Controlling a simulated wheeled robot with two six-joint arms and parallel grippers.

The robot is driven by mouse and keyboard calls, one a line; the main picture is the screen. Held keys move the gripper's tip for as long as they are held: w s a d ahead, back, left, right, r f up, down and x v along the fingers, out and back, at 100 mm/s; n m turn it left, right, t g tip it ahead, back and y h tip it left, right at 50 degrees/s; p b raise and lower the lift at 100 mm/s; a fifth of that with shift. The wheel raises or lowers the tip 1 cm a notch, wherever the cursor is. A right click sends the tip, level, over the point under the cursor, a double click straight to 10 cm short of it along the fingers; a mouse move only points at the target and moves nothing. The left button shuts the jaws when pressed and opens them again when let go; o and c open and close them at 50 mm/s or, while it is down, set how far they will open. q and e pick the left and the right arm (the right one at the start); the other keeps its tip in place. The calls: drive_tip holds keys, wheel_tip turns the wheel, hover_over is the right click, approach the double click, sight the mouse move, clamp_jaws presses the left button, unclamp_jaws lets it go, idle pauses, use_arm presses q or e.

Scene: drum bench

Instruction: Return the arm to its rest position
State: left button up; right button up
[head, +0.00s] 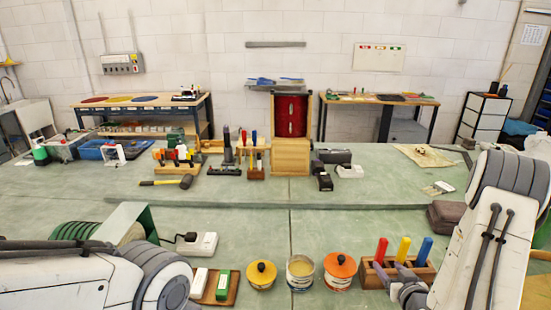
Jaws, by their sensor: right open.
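My right arm (487,220) comes in from the right edge and reaches down to the front of the bench. My right gripper (392,274) is small and partly hidden by its own arm. It is open, close in front of a wooden block (425,273) with red, yellow and blue pegs; I cannot tell whether it touches the block. I see nothing held in it. My left arm (100,278) lies across the lower left corner, and its gripper does not show.
Several small tubs, one an orange-lidded tub (340,270), stand left of the block. A wooden tray (216,288) and a white socket block (197,244) are further left. A wooden cabinet with a red drum (290,116) stands at the back. The bench middle (250,195) is clear.

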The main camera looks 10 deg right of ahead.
drive_tip(key=w+a+r+n+g+y, duration=0.25)
drive_tip(key=w+a+n, duration=0.2)
drive_tip(key=a, duration=0.65)
drive_tip(key=s+a+r+n+g, duration=0.1)
drive_tip(key=s+a+g, duration=0.1)
drive_tip(key=a, duration=0.4)
drive_tip(key=s+a+r+n+g, duration=0.1)
drive_tip(key=a+r+g, duration=0.1)
drive_tip(key=a, duration=0.4)
drive_tip(key=s+a+r+n+g, duration=0.1)
drive_tip(key=s+a+r+g, duration=0.1)
drive_tip(key=s+a, duration=0.2)
drive_tip(key=s+a+r+n+g+y, duration=0.1)
drive_tip(key=s+a+r+g, duration=0.1)
drive_tip(key=s, duration=0.9)
drive_tip(key=s+a+r+n+g, duration=0.1)
drive_tip(key=s+a+r+g, duration=0.1)
drive_tip(key=s+a, duration=0.5)
drive_tip(key=shift+s+r+g, duration=0.25)
drive_tip(key=shift+r+g, duration=0.1)
drive_tip(key=shift+r, duration=0.35)
